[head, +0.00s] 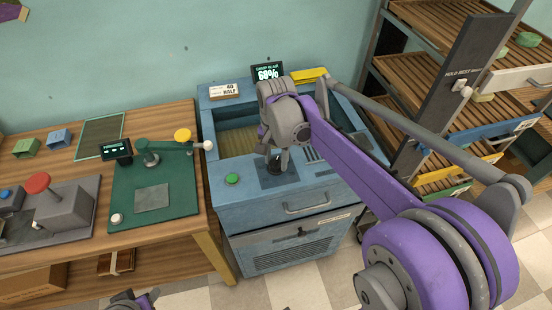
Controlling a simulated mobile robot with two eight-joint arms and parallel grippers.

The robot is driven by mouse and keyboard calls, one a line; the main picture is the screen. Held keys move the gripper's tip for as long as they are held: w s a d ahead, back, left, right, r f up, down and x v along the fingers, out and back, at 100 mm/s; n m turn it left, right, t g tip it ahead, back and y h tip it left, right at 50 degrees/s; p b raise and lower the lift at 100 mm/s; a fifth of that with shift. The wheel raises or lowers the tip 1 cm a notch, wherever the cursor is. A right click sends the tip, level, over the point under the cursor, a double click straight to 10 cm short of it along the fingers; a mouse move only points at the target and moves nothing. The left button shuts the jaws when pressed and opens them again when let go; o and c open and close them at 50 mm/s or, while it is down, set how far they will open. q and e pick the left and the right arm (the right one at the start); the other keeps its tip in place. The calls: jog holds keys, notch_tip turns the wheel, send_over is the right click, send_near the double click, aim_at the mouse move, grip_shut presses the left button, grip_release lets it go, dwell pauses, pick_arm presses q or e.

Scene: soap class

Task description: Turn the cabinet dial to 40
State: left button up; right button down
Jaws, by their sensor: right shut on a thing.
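The blue cabinet (225,172) stands against the wall in the middle of the head view. Its dial (277,169) sits on a dark square plate (266,181) on the top front ledge and is mostly hidden by my right gripper. My right gripper (279,161) points down and is shut on the dial. A display (267,73) at the cabinet's back seems to read 60%. A card (224,91) beside it seems to read 40 HALF. Only a small part of my left arm's end (133,300) shows at the bottom edge; its fingers cannot be made out.
A green button (232,179) lies left of the dial plate, and a drawer handle (307,204) is below. A wooden bench (175,120) with a green press station (170,200) stands left. A slatted rack (425,75) stands right, close to my right arm.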

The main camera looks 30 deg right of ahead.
aim_at(276, 161)
jog(key=shift+m, duration=2.3)
jog(key=shift+c, duration=1.8)
grip_release()
notch_tip(276, 161, up, 11)
jog(key=shift+p, duration=0.4)
jog(key=shift+f, duration=0.1)
